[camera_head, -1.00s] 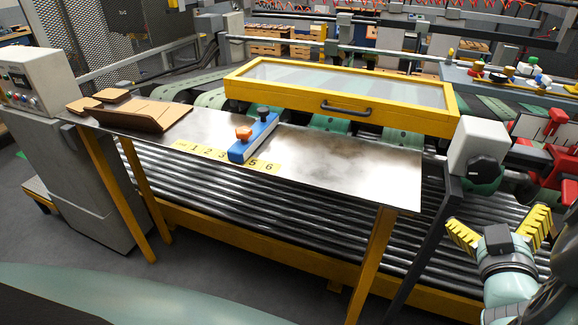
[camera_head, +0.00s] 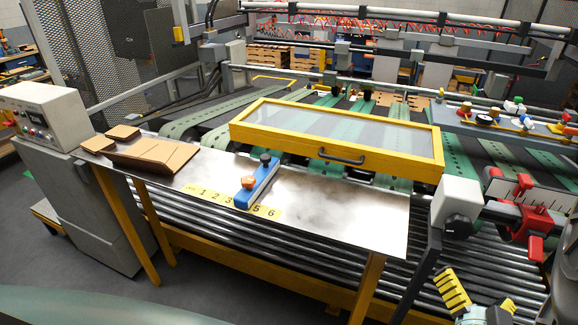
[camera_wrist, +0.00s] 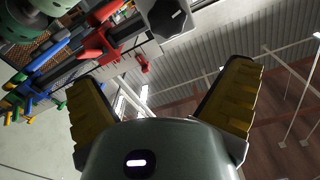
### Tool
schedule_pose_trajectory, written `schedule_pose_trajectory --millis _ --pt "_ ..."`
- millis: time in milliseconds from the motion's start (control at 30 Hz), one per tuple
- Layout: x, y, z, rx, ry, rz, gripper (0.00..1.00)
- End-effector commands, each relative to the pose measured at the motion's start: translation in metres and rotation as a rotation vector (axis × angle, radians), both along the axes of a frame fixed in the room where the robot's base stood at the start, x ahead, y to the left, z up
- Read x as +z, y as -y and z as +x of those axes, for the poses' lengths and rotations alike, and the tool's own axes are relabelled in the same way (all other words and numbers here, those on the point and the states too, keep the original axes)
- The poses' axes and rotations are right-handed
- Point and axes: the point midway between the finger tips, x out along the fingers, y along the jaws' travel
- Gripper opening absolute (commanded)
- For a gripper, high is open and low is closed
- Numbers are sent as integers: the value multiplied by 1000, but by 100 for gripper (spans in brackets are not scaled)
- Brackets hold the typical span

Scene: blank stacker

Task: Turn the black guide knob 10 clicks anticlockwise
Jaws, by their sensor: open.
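A black faceted knob (camera_head: 458,226) sits on the front of a light grey box (camera_head: 456,198) on a dark post at the table's right end. It also shows at the top of the wrist view (camera_wrist: 168,18). A second, small black knob (camera_head: 265,158) stands on the blue guide (camera_head: 257,186), behind an orange knob (camera_head: 248,182). My gripper (camera_head: 482,298) has yellow ribbed fingers and is open and empty, below the grey box and apart from it. In the wrist view the open fingers (camera_wrist: 158,105) have nothing between them.
A metal table (camera_head: 330,215) carries brown cardboard pieces (camera_head: 155,155) and a yellow number strip. A yellow-framed clear cover (camera_head: 340,137) lies behind it. Red clamps (camera_head: 528,216) are close right of the grey box. Rollers (camera_head: 300,258) run under the table; a control box stands left.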

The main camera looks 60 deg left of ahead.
Motion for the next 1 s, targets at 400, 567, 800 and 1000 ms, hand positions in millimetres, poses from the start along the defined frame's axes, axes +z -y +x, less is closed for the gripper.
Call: schedule_pose_trajectory --millis 400,567,800,1000 --pt "-3 -23 7 19 -76 114 100" --pt "-3 -40 33 19 -76 113 100" --pt "-5 -65 69 19 -77 111 100" --pt "-5 -83 96 18 -78 109 100"
